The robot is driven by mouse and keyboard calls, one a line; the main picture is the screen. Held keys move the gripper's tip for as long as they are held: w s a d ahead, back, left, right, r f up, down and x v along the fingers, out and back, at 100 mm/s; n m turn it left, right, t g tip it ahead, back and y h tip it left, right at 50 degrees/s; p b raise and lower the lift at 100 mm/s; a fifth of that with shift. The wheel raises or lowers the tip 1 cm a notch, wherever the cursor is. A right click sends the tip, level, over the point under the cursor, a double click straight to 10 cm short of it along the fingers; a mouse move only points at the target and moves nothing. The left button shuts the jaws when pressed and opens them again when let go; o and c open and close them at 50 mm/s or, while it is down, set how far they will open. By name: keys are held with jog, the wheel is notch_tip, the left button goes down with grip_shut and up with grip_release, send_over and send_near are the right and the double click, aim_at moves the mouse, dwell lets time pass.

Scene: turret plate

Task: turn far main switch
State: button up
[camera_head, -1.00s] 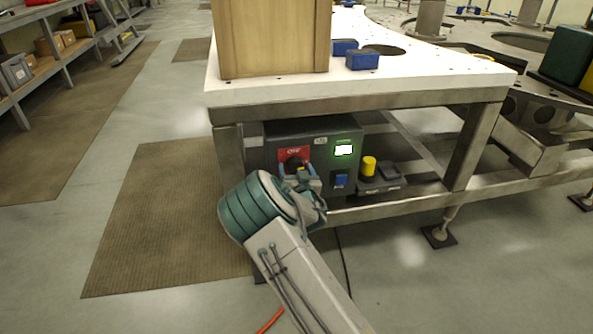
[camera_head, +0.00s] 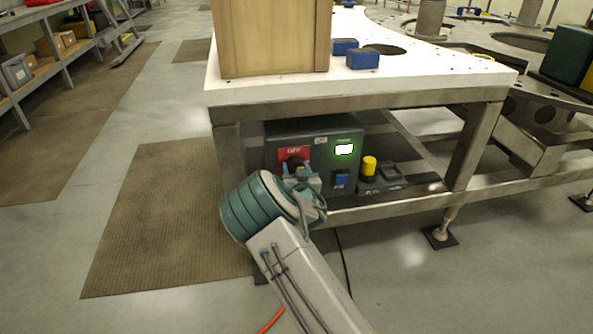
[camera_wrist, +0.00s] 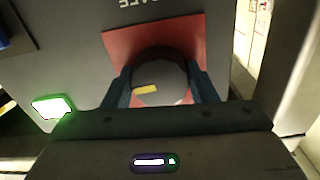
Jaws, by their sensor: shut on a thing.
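In the head view my wrist and gripper cover the lower part of the knob. A lit green-white display (camera_head: 344,149) is on the box, right of the switch.
A blue button (camera_head: 341,180) is below the display. A yellow knob (camera_head: 369,165) on a dark unit stands right of the box. The white table top (camera_head: 270,88) and its grey frame overhang the box. The floor at left is open, with a brown mat (camera_head: 150,220).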

jog(key=n+b, duration=0.3)
jog(key=n, duration=0.1)
jog(key=shift+f, duration=0.15)
jog(key=n+b, duration=0.3)
jog(key=n, duration=0.1)
jog(key=shift+n, duration=0.3)
jog(key=n+b, duration=0.3)
jog(key=n, duration=0.1)
jog(key=shift+r+n+b, duration=0.15)
jog(key=shift+n+b, duration=0.35)
jog(key=shift+n, duration=0.7)
jog(key=shift+r+n+b, duration=0.1)
jog(key=shift+n+b, duration=0.4)
jog(key=shift+n, duration=0.7)
jog(key=o, duration=1)
jog(key=shift+d, duration=0.1)
jog(key=p+v, duration=0.2)
jog(key=v, duration=1.1)
jog(key=shift+s+p, duration=0.35)
jog(key=shift+p, duration=0.05)
